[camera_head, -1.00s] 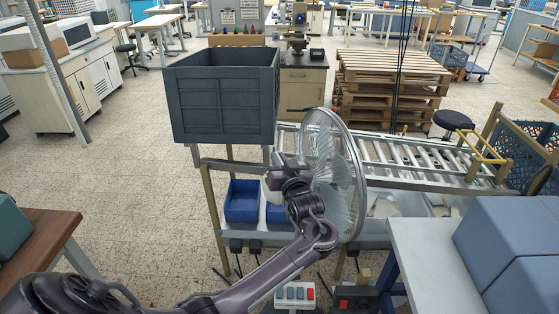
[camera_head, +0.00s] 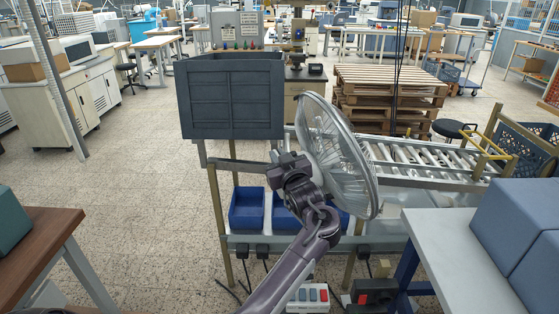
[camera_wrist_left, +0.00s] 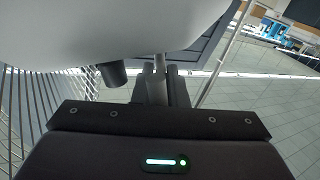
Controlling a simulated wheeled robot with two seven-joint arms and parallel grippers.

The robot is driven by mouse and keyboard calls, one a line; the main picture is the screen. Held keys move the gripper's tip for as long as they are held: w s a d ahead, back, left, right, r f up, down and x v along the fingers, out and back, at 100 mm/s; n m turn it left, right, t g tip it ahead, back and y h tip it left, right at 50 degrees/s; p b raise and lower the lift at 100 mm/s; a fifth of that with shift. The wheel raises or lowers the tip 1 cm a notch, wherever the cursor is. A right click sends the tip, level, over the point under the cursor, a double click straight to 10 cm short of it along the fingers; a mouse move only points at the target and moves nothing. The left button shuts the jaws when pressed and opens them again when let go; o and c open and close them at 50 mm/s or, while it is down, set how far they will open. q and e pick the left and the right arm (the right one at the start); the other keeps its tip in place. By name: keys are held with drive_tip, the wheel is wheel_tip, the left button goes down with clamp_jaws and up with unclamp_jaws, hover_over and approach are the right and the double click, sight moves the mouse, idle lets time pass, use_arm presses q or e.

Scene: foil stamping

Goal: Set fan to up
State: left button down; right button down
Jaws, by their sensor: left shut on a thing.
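The fan has a round wire cage (camera_head: 345,165) in the middle of the head view. Its cage leans, top toward the left and bottom toward the right, so its face points right and somewhat upward. In the left wrist view the fan's white rear housing (camera_wrist_left: 110,35) fills the top, with a dark knob (camera_wrist_left: 113,74) under it and cage wires at left. My left gripper (camera_head: 284,166) is at the back of the fan head, shut on a part of it. Its fingers show in the wrist view (camera_wrist_left: 157,85); the exact gripped part is unclear. My right gripper is not in view.
A dark grey crate (camera_head: 232,100) stands behind the gripper. A blue bin (camera_head: 247,208) sits on a lower shelf. A roller conveyor (camera_head: 430,155) lies at right, with blue boxes (camera_head: 520,215) on a table nearer. A coloured button panel (camera_head: 307,296) is below.

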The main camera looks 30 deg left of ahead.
use_arm(q)
drive_tip(key=c, duration=1.9)
unclamp_jaws()
drive_tip(key=shift+f, duration=0.4)
drive_tip(key=shift+o, duration=0.7)
drive_tip(key=shift+s+a, duration=0.1)
drive_tip(key=shift+r, duration=0.25)
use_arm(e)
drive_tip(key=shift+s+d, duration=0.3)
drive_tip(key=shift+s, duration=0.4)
